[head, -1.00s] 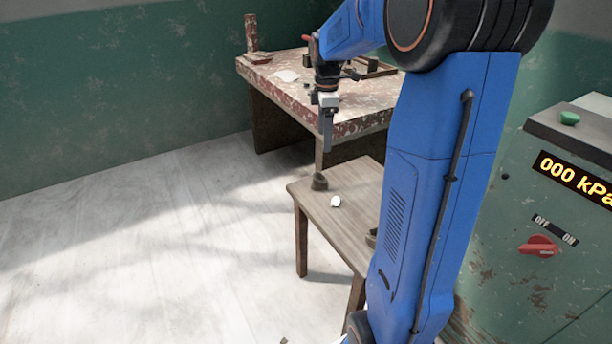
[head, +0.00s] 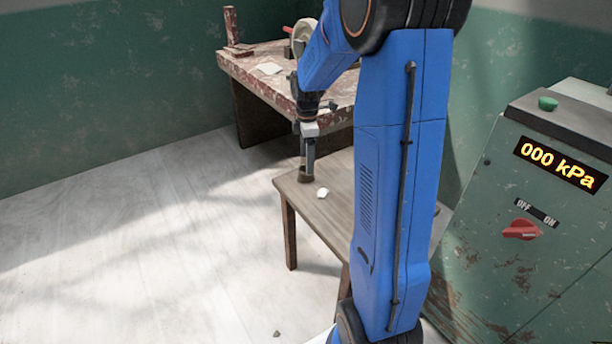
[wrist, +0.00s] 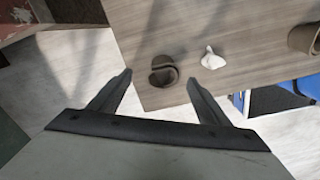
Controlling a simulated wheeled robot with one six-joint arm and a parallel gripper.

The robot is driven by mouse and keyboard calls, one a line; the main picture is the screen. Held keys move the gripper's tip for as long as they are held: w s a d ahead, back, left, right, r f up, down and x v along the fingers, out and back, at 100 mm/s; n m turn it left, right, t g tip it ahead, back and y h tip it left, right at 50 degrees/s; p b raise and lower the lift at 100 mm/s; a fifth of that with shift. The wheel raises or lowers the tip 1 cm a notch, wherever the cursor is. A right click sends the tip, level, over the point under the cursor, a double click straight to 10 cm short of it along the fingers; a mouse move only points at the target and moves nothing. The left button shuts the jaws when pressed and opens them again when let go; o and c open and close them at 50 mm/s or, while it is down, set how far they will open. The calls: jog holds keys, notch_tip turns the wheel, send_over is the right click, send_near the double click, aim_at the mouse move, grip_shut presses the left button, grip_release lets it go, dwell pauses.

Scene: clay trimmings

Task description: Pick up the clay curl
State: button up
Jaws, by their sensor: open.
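A dark brown curled piece of clay (wrist: 164,72), which looks like the clay curl, stands near the edge of a small wooden table (head: 334,214). It also shows in the head view (head: 304,175), partly behind my fingers. My gripper (wrist: 159,76) is open and empty. In the wrist view the curl appears between the two fingertips, slightly beyond them. In the head view my gripper (head: 309,160) points down over the curl; the exact height gap is hard to tell.
A small white lump (wrist: 213,60) lies right of the curl. A brown hollow roll (wrist: 304,38) stands farther right. A worn workbench (head: 262,82) stands behind; a green machine (head: 540,190) is at right. Open floor lies left.

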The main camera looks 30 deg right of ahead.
aim_at(302, 178)
jog(key=f, duration=0.4)
jog(key=shift+s+a, duration=0.25)
jog(key=shift+a, duration=0.15)
jog(key=shift+f, duration=0.6)
jog(key=shift+c, duration=0.4)
